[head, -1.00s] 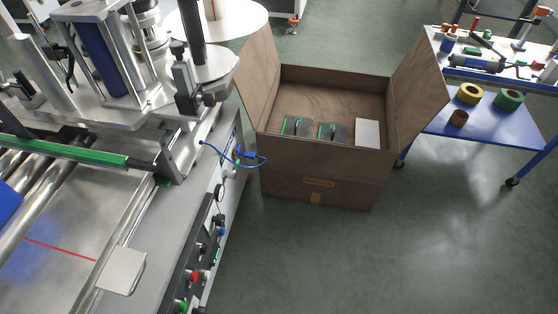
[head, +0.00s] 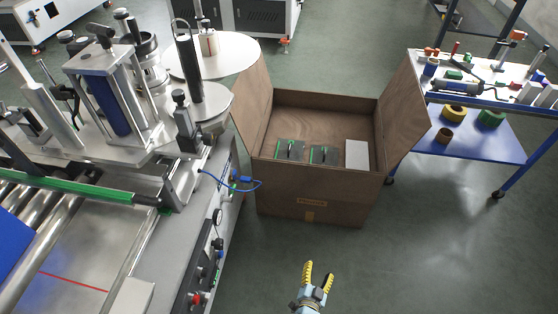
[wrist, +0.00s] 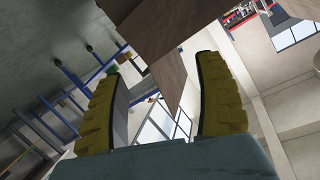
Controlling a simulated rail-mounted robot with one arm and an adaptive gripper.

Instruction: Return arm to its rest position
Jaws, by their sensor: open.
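My gripper (head: 318,272) shows at the bottom of the head view, with yellow ribbed fingers on a light blue-grey body. It is open, and nothing shows between the fingers. It is in front of the open brown box, over the floor and apart from the box. In the wrist view my gripper (wrist: 155,100) has its two fingers spread wide, with brown panels beyond them and the room's wall and windows behind. The rest of my arm is mostly out of the picture.
The open brown box (head: 308,208) holds dark green-edged items (head: 290,150) and a white block (head: 357,154). The labelling machine (head: 190,215) with its conveyor stands left. A blue trolley (head: 470,145) stands right. Floor (head: 430,250) is clear at the lower right.

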